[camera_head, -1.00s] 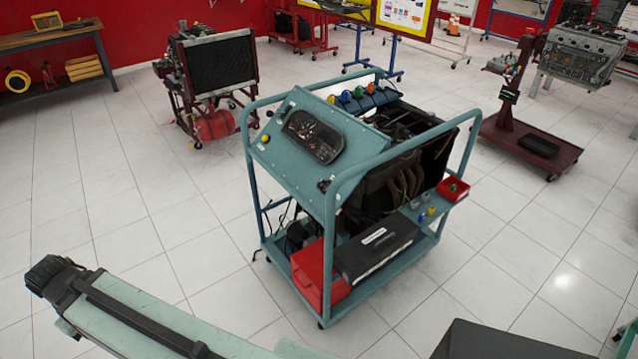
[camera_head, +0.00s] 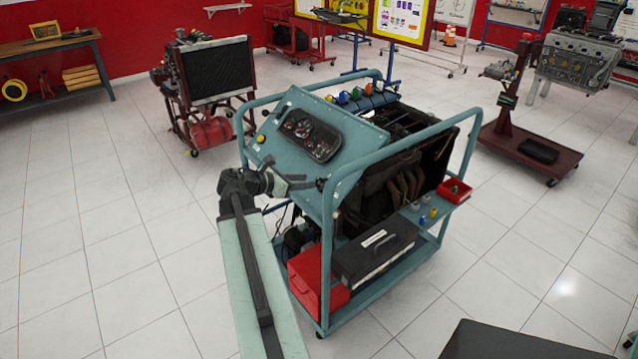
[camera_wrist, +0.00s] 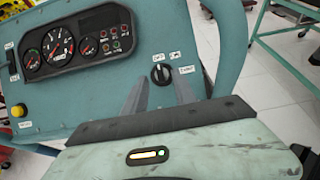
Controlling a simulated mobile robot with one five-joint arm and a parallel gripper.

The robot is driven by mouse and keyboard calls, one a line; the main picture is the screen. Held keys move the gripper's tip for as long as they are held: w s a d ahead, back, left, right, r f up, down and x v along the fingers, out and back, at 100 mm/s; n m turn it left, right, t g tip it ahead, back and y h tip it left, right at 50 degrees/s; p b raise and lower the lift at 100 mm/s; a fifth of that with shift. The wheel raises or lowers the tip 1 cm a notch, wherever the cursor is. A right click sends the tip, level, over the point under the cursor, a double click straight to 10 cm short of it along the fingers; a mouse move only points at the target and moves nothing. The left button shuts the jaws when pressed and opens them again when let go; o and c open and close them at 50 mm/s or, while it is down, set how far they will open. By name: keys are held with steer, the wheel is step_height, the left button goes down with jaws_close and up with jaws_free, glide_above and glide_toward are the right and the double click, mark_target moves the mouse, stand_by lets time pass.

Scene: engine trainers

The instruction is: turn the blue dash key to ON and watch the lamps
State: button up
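The dash key switch (camera_wrist: 161,74) is a dark round knob with a pale bar, between small white labels on the blue-green panel (camera_wrist: 185,25); I see no blue on it. My gripper (camera_wrist: 160,80) is open, its two fingers apart, pointing at the panel with the knob between the tips in the wrist view. Contact cannot be told. In the head view my gripper (camera_head: 314,184) is at the panel's lower right corner and hides the key. The instrument cluster (camera_wrist: 75,45) has dials and small indicator lamps (camera_wrist: 117,40), some reddish and greenish.
The trainer cart's tubular frame (camera_head: 330,230) rises close to my gripper, and its right tube (camera_wrist: 232,45) passes beside the panel. A yellow button (camera_wrist: 19,110) is at the panel's left. A red box (camera_head: 305,275) and black case (camera_head: 375,255) sit on the lower shelf.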

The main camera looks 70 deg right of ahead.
mark_target(318, 179)
steer(key=b+x, duration=0.2)
steer(key=x, duration=0.4)
steer(key=shift+s+d+f, duration=0.1)
steer(key=shift+d+f, duration=0.05)
steer(key=shift+d, duration=0.05)
jaws_close()
steer(key=shift+m, duration=0.4)
steer(key=m+g+y, duration=0.1)
steer(key=m, duration=0.1)
steer(key=m+y, duration=0.1)
steer(key=m, duration=0.2)
steer(key=shift+g+p, duration=0.35)
steer(key=shift+g, duration=0.05)
steer(key=shift+s+a+m+g+y+p, duration=0.15)
steer(key=shift+m+y+p, duration=0.25)
steer(key=shift+m, duration=0.7)
steer(key=shift+w+a+m+g+y+p, duration=0.15)
steer(key=shift+m+y, duration=0.35)
steer(key=shift+m, duration=0.6)
steer(key=shift+s+f, duration=0.1)
steer(key=shift+s, duration=0.05)
